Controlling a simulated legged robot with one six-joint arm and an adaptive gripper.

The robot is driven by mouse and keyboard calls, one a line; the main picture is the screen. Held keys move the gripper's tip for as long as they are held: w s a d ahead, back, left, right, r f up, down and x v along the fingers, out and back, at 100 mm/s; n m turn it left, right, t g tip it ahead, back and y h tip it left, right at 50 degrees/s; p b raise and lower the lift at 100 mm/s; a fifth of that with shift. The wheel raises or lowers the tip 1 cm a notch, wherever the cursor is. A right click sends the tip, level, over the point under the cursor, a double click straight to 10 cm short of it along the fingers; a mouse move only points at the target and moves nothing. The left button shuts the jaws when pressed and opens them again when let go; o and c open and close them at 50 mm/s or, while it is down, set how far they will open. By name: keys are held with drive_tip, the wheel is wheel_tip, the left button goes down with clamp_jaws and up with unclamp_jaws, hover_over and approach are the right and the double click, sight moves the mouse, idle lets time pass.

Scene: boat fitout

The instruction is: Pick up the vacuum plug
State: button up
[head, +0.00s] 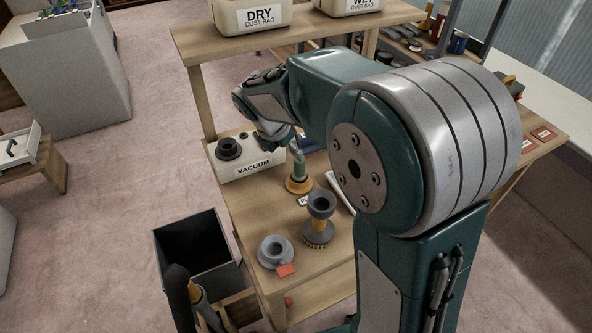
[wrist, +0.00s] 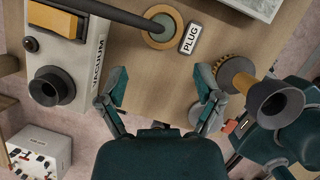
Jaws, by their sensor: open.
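A small upright piece with a green body and a yellow round base (head: 299,184), which looks like the vacuum plug, stands on the wooden bench beside a label. In the wrist view its round yellow and green base (wrist: 160,27) is near the top, next to the PLUG label (wrist: 189,39). A dark rod-like part reaches from it to the upper left. My gripper (wrist: 161,74) is open and empty, with bare bench between its fingertips and the plug's base beyond them. In the head view my gripper (head: 283,138) is above the bench by the plug, partly hidden.
The white VACUUM box (head: 252,163) with a dark port stands left of the plug. A funnel-topped brush piece (head: 320,205) and a grey flanged piece (head: 275,252) are nearer on the bench. A dark open bin (head: 195,255) is at lower left; dust-bag bins (head: 250,16) are above.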

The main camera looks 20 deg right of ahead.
sight(301, 168)
drive_tip(key=x, duration=0.2)
drive_tip(key=d+x, duration=0.1)
drive_tip(key=x, duration=0.2)
drive_tip(key=shift+d, duration=0.15)
drive_tip(key=x, duration=0.2)
drive_tip(key=a+x, duration=0.1)
drive_tip(key=x, duration=0.1)
drive_tip(key=shift+w+d+f, duration=0.1)
drive_tip(key=shift+w+f, duration=0.05)
drive_tip(key=shift+f, duration=0.35)
drive_tip(key=shift+d+f, duration=0.3)
drive_tip(key=shift+d, duration=0.1)
drive_tip(key=shift+a, duration=0.1)
clamp_jaws()
